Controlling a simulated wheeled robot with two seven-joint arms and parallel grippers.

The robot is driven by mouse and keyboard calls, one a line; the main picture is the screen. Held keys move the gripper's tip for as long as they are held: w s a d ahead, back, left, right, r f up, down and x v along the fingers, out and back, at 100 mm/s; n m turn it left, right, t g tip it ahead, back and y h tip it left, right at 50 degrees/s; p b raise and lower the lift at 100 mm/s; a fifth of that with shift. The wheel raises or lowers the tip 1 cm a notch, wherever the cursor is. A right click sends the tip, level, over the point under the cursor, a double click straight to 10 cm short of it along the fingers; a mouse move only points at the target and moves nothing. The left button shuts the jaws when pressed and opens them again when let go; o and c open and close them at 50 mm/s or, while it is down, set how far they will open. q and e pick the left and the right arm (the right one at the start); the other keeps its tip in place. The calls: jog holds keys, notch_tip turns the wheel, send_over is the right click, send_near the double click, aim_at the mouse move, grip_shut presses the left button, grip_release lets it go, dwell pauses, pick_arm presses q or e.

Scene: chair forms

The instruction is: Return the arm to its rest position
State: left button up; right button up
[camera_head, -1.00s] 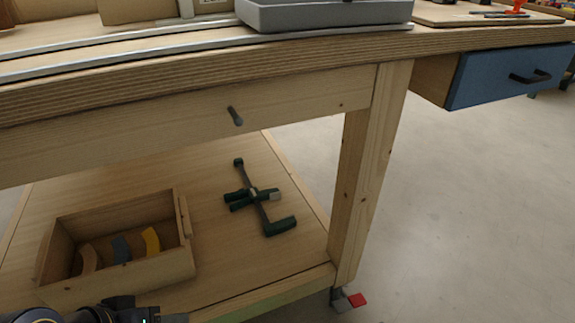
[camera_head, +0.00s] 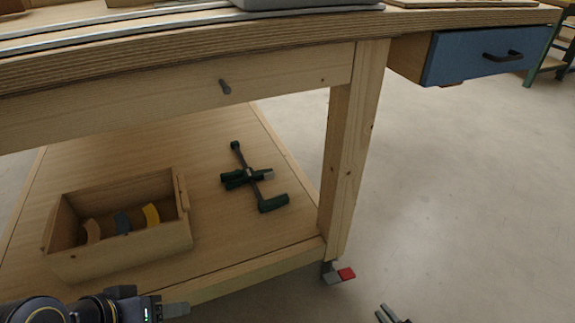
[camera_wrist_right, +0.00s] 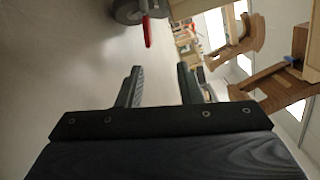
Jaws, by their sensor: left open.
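My left gripper (camera_head: 178,309) is at the bottom left of the head view, in front of the bench's lower shelf. It is open, and I see nothing in it. The tips of my right gripper (camera_head: 388,315) show at the bottom edge of the head view, over bare floor. In the right wrist view my right gripper (camera_wrist_right: 160,78) has its two fingers apart with nothing between them. Most of the right arm is out of view.
A wooden bench (camera_head: 180,98) fills the left; its leg (camera_head: 343,165) stands near the middle. The lower shelf holds an open wooden box (camera_head: 120,250) with curved pieces and a dark green clamp (camera_head: 250,178). A blue drawer (camera_head: 470,55) hangs at right. Floor (camera_head: 470,200) is clear.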

jog(key=w+a+r+n+g+y, duration=0.1)
jog(key=w+r+n+g+y, duration=0.25)
jog(key=r, duration=0.85)
jog(key=w+r+n+g+y, duration=0.25)
jog(key=r+n+g, duration=0.2)
jog(key=r, duration=0.85)
jog(key=s+a+r+n+g+h+p, duration=0.1)
jog(key=s+a+r+n+g+h, duration=0.15)
jog(key=r, duration=0.55)
jog(key=s+a+r+n+g+h, duration=0.1)
jog(key=s+a+r+g, duration=0.25)
jog(key=r, duration=0.55)
jog(key=s+a+r+n+t+h+p, duration=0.1)
jog(key=s+a+r+t+h, duration=0.15)
jog(key=s+r, duration=0.45)
jog(key=s+a+r+n+t+h, duration=0.1)
jog(key=s+a+r+h, duration=0.2)
jog(key=s, duration=0.8)
pick_arm(q)
notch_tip(320, 180, up, 40)
jog(key=p, duration=3.8)
pick_arm(e)
notch_tip(320, 180, up, 37)
jog(key=h, duration=0.1)
jog(key=shift+s+d+r+h, duration=0.15)
jog(key=shift+s+d+h, duration=0.15)
jog(key=shift+d, duration=0.15)
pick_arm(q)
jog(key=shift+r, duration=0.1)
jog(key=shift+c, duration=0.2)
